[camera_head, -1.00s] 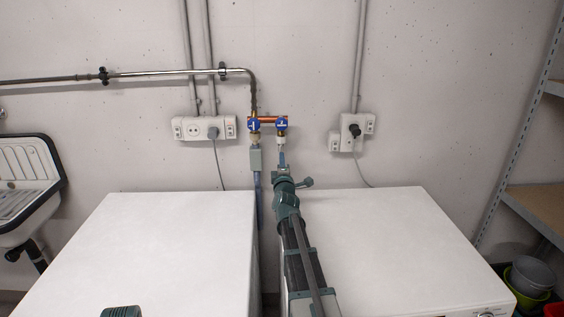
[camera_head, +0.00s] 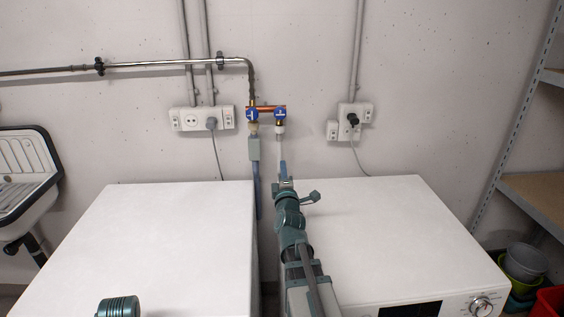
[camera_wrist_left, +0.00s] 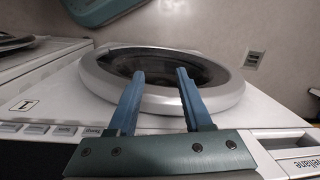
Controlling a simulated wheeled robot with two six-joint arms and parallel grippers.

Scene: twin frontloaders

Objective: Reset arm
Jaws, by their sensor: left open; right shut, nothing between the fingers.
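My right gripper (camera_head: 284,170) is in the head view at the end of my right arm, which reaches up from the bottom centre. Its blue fingers are shut with nothing between them. They point at the wall just below the right blue valve (camera_head: 280,113), with a gap between them. In the left wrist view my left gripper (camera_wrist_left: 160,72) is open and empty. Its two blue fingers point towards the round silver door (camera_wrist_left: 175,72) of a white front-loading machine. I cannot tell whether they touch it. In the head view only a part of my left arm shows at the bottom left.
Two white machines stand side by side, the left one (camera_head: 160,240) and the right one (camera_head: 390,235), with bare tops and a narrow gap between. A sink (camera_head: 25,180) hangs at the left. Shelving (camera_head: 535,190) and buckets (camera_head: 525,262) are at the right.

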